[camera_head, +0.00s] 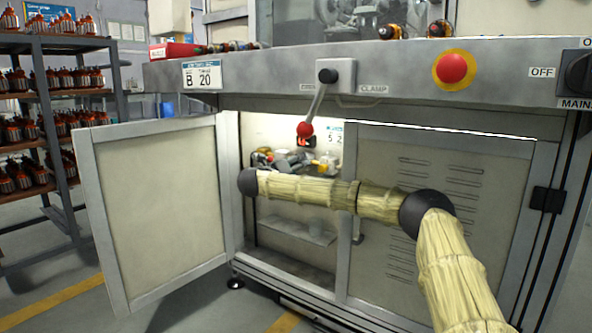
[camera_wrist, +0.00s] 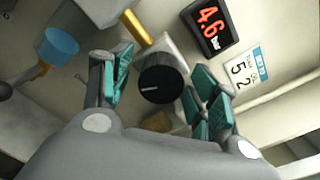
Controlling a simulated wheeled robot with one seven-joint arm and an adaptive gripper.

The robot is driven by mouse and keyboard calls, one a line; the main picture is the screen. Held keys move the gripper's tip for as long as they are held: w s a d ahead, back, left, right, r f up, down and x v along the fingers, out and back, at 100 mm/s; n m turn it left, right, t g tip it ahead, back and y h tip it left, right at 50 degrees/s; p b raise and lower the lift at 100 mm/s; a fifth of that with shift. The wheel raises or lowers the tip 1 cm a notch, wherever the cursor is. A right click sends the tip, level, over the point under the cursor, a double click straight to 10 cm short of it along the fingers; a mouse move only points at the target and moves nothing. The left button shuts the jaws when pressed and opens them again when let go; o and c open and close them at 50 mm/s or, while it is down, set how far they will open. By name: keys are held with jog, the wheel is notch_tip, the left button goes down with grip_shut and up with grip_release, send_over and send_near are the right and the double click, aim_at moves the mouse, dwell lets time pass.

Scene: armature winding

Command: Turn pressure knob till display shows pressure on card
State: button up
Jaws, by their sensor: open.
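The black pressure knob (camera_wrist: 160,85) with a white pointer line sits between the two open fingers of my gripper (camera_wrist: 163,84) in the wrist view. Gaps show on both sides, so the teal pads look apart from it. The display (camera_wrist: 209,25) beside it reads 4.6 bar in red. A white card (camera_wrist: 245,70) with a blue header shows 5 and 2; a point between them is not clear. In the head view the card (camera_head: 335,133) is inside the open cabinet. My arm reaches in there; the gripper is hard to make out among the parts.
The cabinet's left door (camera_head: 160,205) stands open. A clamp lever (camera_head: 312,105) with a red ball hangs before the opening. A red emergency button (camera_head: 452,68) is on the front beam. A blue-bowled part (camera_wrist: 60,45) and a brass pipe (camera_wrist: 137,27) are near the fingers.

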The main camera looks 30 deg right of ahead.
jog(key=c, duration=1)
jog(key=shift+r+n+p, duration=0.25)
jog(key=shift+n+p, duration=0.05)
jog(key=shift+p, duration=0.5)
jog(key=shift+f+n+p, duration=0.15)
jog(key=shift+n+p, duration=0.15)
jog(key=shift+p, duration=0.35)
jog(key=shift+f, duration=0.1)
jog(key=o, duration=1)
